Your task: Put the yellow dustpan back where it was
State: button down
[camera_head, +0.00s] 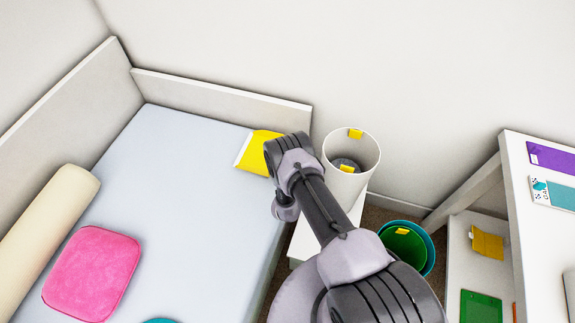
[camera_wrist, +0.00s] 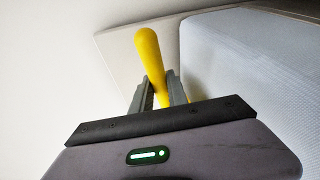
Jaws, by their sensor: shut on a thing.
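The yellow dustpan (camera_head: 257,151) shows in the head view over the far right corner of the bed, beside the low end board. Its pale front edge faces left, and my wrist covers its right side. In the wrist view its yellow handle (camera_wrist: 149,55) stands up between the two grey fingers of my gripper (camera_wrist: 160,93), which is shut on it. In the head view my own arm hides the fingers. I cannot tell whether the pan touches the bed.
The bed (camera_head: 190,200) has a pink cushion (camera_head: 92,272) and a cream bolster (camera_head: 45,220). Right of my wrist, a white cylindrical bin (camera_head: 366,150) stands on a white stand. A teal bucket (camera_head: 429,262) and a white shelf (camera_head: 517,190) are farther right.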

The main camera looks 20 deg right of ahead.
notch_tip(320, 180, down, 4)
jog(key=shift+s+f+b, duration=0.1)
jog(key=shift+b, duration=0.9)
jog(key=shift+r, duration=0.35)
jog(key=c, duration=1.3)
grip_release()
jog(key=shift+f, duration=0.2)
